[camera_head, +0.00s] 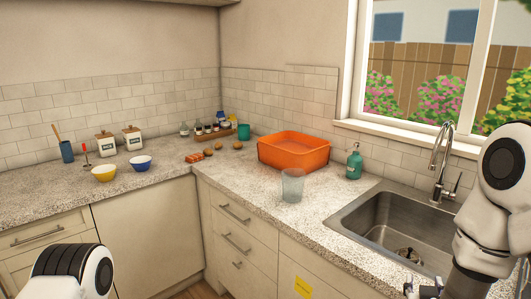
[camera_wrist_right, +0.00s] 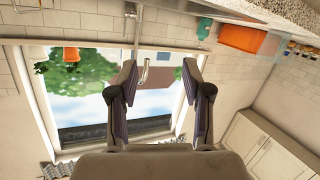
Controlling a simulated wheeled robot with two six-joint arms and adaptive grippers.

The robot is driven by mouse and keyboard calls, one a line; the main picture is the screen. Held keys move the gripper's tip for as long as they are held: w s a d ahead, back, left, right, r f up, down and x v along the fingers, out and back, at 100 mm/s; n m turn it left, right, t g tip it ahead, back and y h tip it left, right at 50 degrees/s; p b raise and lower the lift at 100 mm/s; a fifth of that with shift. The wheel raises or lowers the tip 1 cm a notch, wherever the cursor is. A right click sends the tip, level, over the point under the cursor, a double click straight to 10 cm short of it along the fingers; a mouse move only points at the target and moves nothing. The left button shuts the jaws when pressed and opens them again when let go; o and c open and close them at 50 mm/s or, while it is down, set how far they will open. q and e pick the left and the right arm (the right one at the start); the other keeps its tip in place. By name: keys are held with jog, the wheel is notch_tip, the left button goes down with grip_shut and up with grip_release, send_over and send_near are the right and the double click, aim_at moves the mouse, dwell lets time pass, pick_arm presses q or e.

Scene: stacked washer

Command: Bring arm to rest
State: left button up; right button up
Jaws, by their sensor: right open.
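My right arm (camera_head: 492,205) comes in at the right edge, in front of the sink's right side. My right gripper (camera_head: 424,287) shows only partly at the bottom edge of the head view, in front of the sink. In the right wrist view the right gripper (camera_wrist_right: 160,75) is open, its two fingers wide apart with nothing between them. That view is upside down, with the window behind the fingers. My left arm (camera_head: 72,272) shows as a rounded white and black link at the bottom left; its gripper is out of view.
A steel sink (camera_head: 385,222) with a tall faucet (camera_head: 437,160) lies near the right arm. A clear cup (camera_head: 292,186), orange bin (camera_head: 294,150) and teal soap bottle (camera_head: 354,162) stand on the counter. Two bowls and jars stand left. The counter's front left stretch is clear.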

jog(key=s+a+f+n+g+y, duration=0.1)
jog(key=s+a+f+g+y, duration=0.3)
jog(key=f, duration=0.6)
jog(key=s+a+f+n+g, duration=0.15)
jog(key=s+f, duration=0.35)
jog(key=f, duration=0.5)
jog(key=s+a+f+g+y, duration=0.2)
jog(key=s+a+f+g, duration=0.1)
jog(key=s, duration=0.6)
jog(key=s+a+f+g+y, duration=0.2)
jog(key=s+a+f+g, duration=0.2)
jog(key=s+f, duration=0.3)
jog(key=shift+s+f+n+g, duration=0.25)
jog(key=shift+s+n+g, duration=0.1)
jog(key=shift+s, duration=0.5)
